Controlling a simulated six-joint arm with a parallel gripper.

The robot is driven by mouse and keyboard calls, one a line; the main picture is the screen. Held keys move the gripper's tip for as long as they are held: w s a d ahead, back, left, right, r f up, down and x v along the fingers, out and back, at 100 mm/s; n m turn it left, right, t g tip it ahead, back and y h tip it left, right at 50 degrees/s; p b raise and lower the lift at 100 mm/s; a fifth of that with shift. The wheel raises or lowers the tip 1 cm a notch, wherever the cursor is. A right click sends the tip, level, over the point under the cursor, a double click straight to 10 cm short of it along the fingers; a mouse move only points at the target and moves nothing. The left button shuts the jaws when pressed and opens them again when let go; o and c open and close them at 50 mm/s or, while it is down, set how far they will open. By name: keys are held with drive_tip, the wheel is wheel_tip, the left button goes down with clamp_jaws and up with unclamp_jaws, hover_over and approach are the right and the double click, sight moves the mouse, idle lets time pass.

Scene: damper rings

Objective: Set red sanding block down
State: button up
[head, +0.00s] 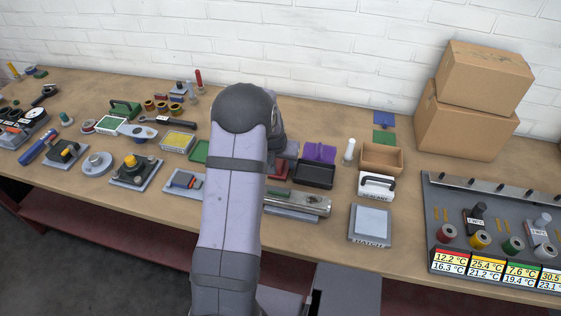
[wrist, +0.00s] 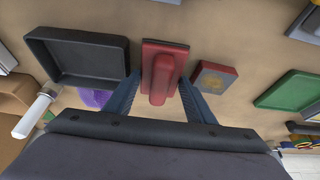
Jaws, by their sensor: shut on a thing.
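The red sanding block (wrist: 163,68) shows in the wrist view, a flat base with a raised rounded grip along its middle. My gripper (wrist: 160,84) has its two blue fingers on either side of the block's grip and is shut on it. I cannot tell whether the block's underside touches the table. In the head view my arm hides the gripper and most of that spot; a red part (head: 279,172) shows just right of the arm, probably the block.
A black tray (wrist: 80,40) lies left of the block in the wrist view, with a small red box (wrist: 213,77) close on its right. A green tray (wrist: 287,92) is farther right. Bare table (wrist: 235,30) shows between them. Purple thing (head: 319,152) and cardboard tray (head: 382,158) stand nearby.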

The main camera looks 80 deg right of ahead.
drive_tip(key=shift+f, duration=0.2)
drive_tip(key=o, duration=1.1)
drive_tip(key=shift+a+r+b, duration=0.1)
drive_tip(key=shift+r+b, duration=0.35)
drive_tip(key=shift+r, duration=0.1)
drive_tip(key=shift+b+v, duration=0.65)
drive_tip(key=shift+v, duration=2.5)
drive_tip(key=shift+w+a, duration=0.1)
drive_tip(key=shift+f, duration=0.1)
clamp_jaws()
